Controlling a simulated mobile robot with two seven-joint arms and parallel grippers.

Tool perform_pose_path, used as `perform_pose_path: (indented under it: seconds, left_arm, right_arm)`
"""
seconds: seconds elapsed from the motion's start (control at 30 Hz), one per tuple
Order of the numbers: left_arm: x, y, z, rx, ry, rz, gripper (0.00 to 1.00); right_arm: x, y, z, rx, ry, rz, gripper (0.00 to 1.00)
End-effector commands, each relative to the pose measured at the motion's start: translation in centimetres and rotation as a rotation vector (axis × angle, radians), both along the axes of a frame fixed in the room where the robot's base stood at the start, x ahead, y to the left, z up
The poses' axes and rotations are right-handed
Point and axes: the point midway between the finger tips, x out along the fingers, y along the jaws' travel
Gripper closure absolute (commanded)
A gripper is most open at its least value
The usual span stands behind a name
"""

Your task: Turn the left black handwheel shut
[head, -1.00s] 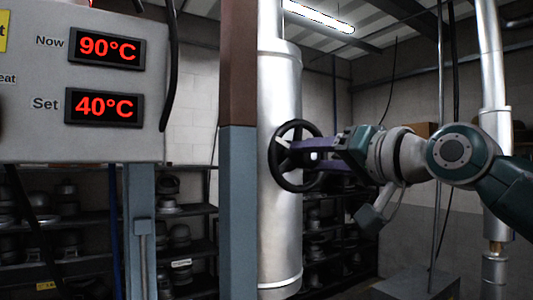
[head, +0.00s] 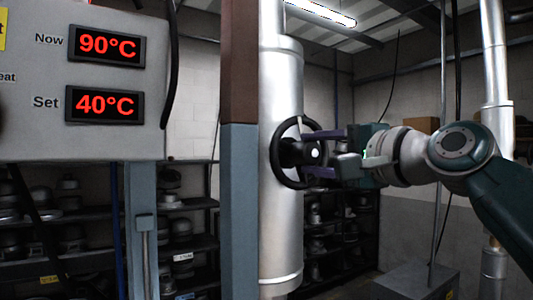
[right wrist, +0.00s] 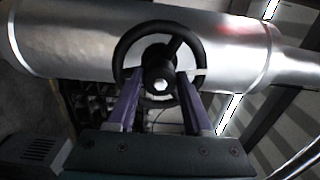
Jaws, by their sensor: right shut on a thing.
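The black handwheel (head: 275,157) is mounted in front of a shiny metal pipe in the head view. Its rim, hub (right wrist: 158,78) and a spoke towards the upper right show in the right wrist view. My right gripper (head: 305,153) reaches in from the right. Its two purple fingers (right wrist: 159,100) sit on either side of the hub, inside the rim, and are shut on the wheel. The fingertips' exact contact is partly hidden. In the head view one finger is above the hub and the other below. My left gripper is not in view.
A control box with red displays (head: 106,44) stands at the left. A blue and brown post (head: 238,190) is just left of the metal pipe (head: 284,230). Shelves of hat blocks (head: 182,232) stand behind. Another pipe (head: 497,90) is at the right.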

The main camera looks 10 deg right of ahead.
Motion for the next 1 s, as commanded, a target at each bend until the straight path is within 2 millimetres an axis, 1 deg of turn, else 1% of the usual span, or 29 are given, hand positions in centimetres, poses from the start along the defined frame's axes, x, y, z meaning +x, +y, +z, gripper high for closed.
perform_pose_path:
  seconds: [0.2, 0.4, 0.93, 0.97, 1.0]
  left_arm:
    - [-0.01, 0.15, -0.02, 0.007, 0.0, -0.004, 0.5]
    - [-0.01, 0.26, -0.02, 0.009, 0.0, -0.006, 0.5]
    - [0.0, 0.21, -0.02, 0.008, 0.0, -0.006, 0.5]
    - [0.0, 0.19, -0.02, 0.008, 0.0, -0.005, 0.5]
    - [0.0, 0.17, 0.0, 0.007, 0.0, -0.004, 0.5]
  right_arm:
    - [-0.01, 0.02, 0.0, 0.112, 0.04, 0.0, 1.0]
    - [0.0, 0.0, 0.02, 0.168, 0.059, 0.0, 1.0]
    - [0.01, 0.01, 0.02, 0.187, 0.068, 0.001, 1.0]
    - [0.0, 0.02, 0.02, 0.186, 0.067, 0.001, 0.45]
    - [0.0, 0.02, 0.02, 0.186, 0.067, 0.001, 0.41]
